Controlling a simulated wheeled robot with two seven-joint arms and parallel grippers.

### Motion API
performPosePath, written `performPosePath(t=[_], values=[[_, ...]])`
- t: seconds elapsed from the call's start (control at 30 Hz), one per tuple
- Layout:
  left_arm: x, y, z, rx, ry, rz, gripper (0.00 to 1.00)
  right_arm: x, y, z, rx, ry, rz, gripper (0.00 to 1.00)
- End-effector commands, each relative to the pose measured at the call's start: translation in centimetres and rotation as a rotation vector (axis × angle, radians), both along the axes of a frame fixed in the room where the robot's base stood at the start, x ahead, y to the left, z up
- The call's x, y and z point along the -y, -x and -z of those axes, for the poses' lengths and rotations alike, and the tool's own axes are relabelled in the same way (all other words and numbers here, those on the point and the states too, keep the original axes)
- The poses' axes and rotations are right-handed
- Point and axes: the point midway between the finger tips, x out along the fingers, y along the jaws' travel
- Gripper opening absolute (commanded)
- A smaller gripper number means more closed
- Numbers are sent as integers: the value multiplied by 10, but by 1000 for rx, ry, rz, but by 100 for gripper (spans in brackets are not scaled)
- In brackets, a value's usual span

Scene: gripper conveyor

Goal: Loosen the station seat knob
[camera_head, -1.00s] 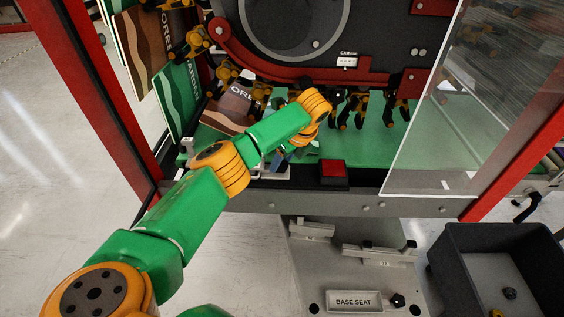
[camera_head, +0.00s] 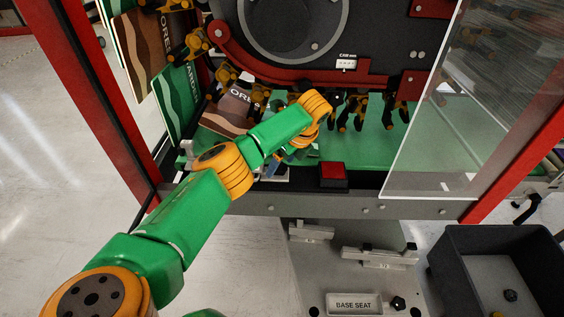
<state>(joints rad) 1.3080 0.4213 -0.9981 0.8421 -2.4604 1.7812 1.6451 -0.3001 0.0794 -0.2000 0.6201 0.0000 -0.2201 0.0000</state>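My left arm reaches into the machine from the lower left. My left gripper (camera_head: 287,160) is low over the green deck, mostly hidden behind the arm's wrist, so its fingers cannot be made out. A small metal station (camera_head: 272,174) shows partly under the arm at the deck's front edge. No knob can be seen there, as the arm covers that spot. A black knob (camera_head: 398,303) sits beside the BASE SEAT label (camera_head: 353,304) on the grey plate below. My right gripper is not in view.
A red button block (camera_head: 333,174) stands right of the gripper. Black and orange grippers (camera_head: 352,108) hang from the conveyor behind. A clear guard panel (camera_head: 440,120) stands at the right. A dark bin (camera_head: 455,262) holds a small black knob (camera_head: 511,296). Brown cards (camera_head: 236,104) hang behind the arm.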

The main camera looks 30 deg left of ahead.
Motion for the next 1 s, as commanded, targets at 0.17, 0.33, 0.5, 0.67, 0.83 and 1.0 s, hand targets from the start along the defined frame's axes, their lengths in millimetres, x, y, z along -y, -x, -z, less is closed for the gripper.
performPosePath(t=[0.17,0.33,0.5,0.67,0.83,1.0], values=[[5,0,-13,4,0,2,82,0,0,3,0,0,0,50],[20,2,-47,4,0,2,82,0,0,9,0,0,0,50],[27,4,-64,1,0,0,82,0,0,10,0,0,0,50],[27,4,-66,0,0,0,82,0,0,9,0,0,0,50],[27,4,-66,0,0,0,82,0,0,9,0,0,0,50],[27,4,-65,0,0,0,82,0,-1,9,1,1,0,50]])
